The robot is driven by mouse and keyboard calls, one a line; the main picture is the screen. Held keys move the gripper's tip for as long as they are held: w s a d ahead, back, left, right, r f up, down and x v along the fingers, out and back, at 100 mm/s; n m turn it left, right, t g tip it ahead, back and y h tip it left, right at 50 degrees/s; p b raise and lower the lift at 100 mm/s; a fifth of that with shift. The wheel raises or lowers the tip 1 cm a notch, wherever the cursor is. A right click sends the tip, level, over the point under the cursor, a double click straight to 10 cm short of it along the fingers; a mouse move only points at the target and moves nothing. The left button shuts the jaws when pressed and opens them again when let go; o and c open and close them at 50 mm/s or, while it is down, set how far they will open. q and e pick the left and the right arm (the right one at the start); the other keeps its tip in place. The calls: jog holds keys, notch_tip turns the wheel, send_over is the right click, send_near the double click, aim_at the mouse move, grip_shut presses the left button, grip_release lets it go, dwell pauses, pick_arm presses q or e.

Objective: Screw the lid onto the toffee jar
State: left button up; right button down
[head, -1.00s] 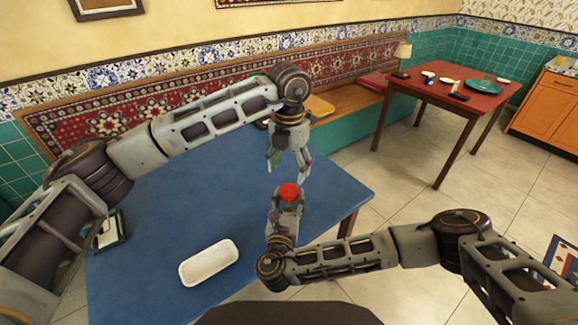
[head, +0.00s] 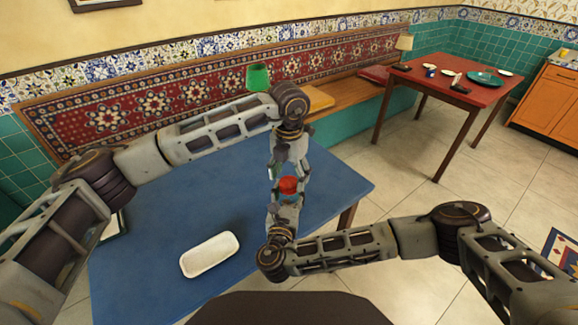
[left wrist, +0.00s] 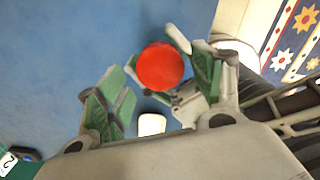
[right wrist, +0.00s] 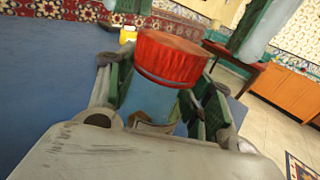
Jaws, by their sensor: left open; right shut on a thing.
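The toffee jar (right wrist: 150,100) has a pale blue body, and my right gripper (head: 286,200) is shut on it, holding it upright above the blue table. The red ridged lid (right wrist: 170,57) sits on top of the jar; I cannot tell how tightly. In the head view the lid (head: 288,185) shows between my two grippers. My left gripper (head: 288,174) points down over it and is open. In the left wrist view the round lid top (left wrist: 161,66) lies between the spread green-padded fingers, nearer the right one, with no clear contact. The fingers and arm hide most of the jar in the head view.
A white tray (head: 210,255) lies on the blue table (head: 165,228). A dark-framed object (head: 115,228) is at the table's left, partly behind my left arm. A green cup-shaped object (head: 258,77) shows behind that arm. A red table (head: 440,80) with dishes stands far right.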

pick_arm(q)
jog(key=shift+f, duration=1.05)
jog(key=c, duration=1)
jog(key=shift+m, duration=0.8)
jog(key=shift+c, duration=0.2)
jog(key=o, duration=1.1)
jog(key=shift+r, duration=0.1)
